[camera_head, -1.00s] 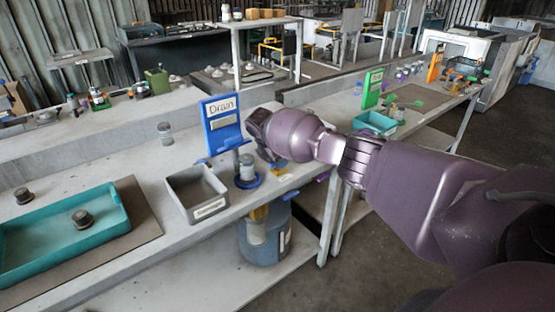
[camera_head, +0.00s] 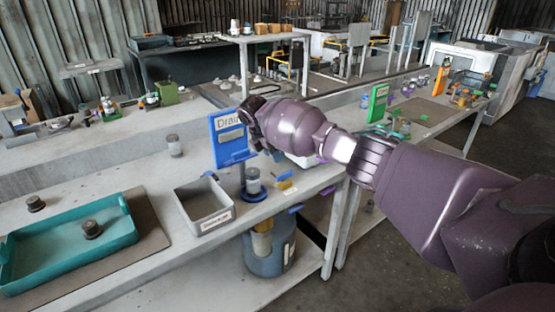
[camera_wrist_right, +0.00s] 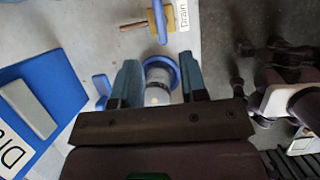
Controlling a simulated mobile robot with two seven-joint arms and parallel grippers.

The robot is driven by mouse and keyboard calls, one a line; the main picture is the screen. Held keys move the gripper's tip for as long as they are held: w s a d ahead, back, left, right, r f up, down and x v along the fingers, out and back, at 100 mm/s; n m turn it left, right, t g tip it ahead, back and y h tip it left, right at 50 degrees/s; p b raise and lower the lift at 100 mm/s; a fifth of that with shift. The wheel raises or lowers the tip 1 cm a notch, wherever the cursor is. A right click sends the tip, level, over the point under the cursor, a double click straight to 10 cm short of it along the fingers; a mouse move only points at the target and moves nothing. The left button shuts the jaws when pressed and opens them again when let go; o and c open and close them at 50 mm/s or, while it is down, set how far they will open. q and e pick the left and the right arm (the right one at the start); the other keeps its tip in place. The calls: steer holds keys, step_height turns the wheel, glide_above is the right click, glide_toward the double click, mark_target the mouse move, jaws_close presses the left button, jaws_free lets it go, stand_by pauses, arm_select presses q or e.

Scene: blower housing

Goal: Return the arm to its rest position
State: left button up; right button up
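My right gripper (camera_head: 260,124) is beside the blue "Drain" sign (camera_head: 230,138) in the head view, above the bench; its fingers are mostly hidden behind the hand there. In the right wrist view the gripper (camera_wrist_right: 160,78) has its two fingers apart, with nothing held. My right arm reaches in from the right, across the bench edge. My left gripper is not in view.
A grey labelled bin (camera_head: 226,217) stands left of the jar. A teal tray (camera_head: 70,262) holding a dark round part (camera_head: 91,229) lies further left. A blue-grey drum (camera_head: 268,252) is below the bench. Open floor lies at the right.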

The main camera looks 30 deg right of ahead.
steer(key=shift+a+r, duration=0.1)
steer(key=shift+r, duration=0.2)
stand_by(0.4)
